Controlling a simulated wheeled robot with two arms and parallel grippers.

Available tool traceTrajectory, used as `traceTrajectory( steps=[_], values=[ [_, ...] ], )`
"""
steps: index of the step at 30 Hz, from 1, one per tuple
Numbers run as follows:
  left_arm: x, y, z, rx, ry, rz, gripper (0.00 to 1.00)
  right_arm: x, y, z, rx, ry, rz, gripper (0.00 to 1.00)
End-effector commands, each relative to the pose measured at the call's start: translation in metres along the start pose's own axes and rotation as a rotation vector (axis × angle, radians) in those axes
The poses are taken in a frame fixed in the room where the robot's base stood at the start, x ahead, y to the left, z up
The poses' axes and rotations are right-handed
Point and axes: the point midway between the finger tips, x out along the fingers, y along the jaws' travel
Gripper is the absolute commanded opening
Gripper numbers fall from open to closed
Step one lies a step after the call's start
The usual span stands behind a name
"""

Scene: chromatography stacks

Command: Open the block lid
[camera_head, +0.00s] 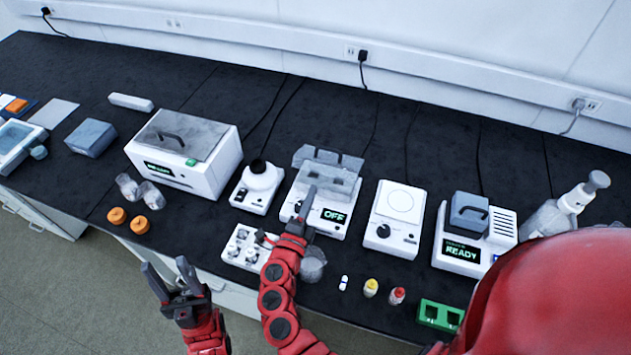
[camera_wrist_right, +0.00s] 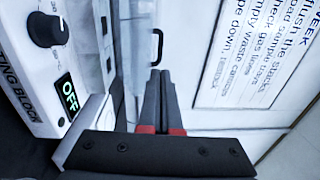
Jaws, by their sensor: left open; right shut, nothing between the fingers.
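The heating block (camera_head: 315,219), a white unit with a dark knob and a display reading OFF, stands mid-bench; its knob and OFF display also show in the wrist view (camera_wrist_right: 47,62). Its grey see-through lid (camera_head: 350,163) shows at the back and looks raised and tilted, though its exact angle is hard to tell. My right gripper (camera_head: 309,191) is shut and empty, in front of or over the block's left front; contact cannot be judged. Its closed fingers show in the wrist view (camera_wrist_right: 159,78). My left gripper (camera_head: 167,268) is open and empty, in front of the bench edge.
A white unit with a round plate (camera_head: 399,203) stands right of the block, a READY unit (camera_head: 466,252) beyond. A white mixer (camera_head: 260,184) stands left.

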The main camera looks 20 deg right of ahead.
Motion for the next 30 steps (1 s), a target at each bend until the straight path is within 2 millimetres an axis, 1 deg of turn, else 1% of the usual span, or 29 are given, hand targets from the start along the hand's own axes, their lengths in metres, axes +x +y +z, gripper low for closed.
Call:
traceTrajectory(
  steps=[1, 9, 12, 15, 21, 30],
  values=[
    [0.008, 0.0, -0.001, 0.0, 0.0, 0.0, 0.5, 0.011, -0.005, -0.001, -0.003, 0.002, -0.003, 0.0],
    [0.031, -0.002, -0.005, 0.0, 0.0, 0.0, 0.5, 0.069, -0.006, -0.001, -0.009, 0.002, -0.004, 0.0],
    [0.038, -0.002, -0.006, 0.0, 0.0, 0.0, 0.5, 0.089, -0.007, -0.001, -0.006, 0.003, -0.005, 0.0],
    [0.044, -0.002, -0.007, 0.0, 0.0, 0.0, 0.5, 0.103, -0.005, -0.002, -0.007, 0.004, -0.003, 0.0],
    [0.048, -0.002, -0.008, 0.0, 0.0, 0.0, 0.5, 0.118, -0.002, -0.001, -0.006, 0.002, -0.002, 0.0],
    [0.048, -0.002, -0.008, 0.0, 0.0, 0.0, 0.5, 0.12, 0.0, -0.002, -0.004, 0.003, -0.002, 0.0]
  ],
)
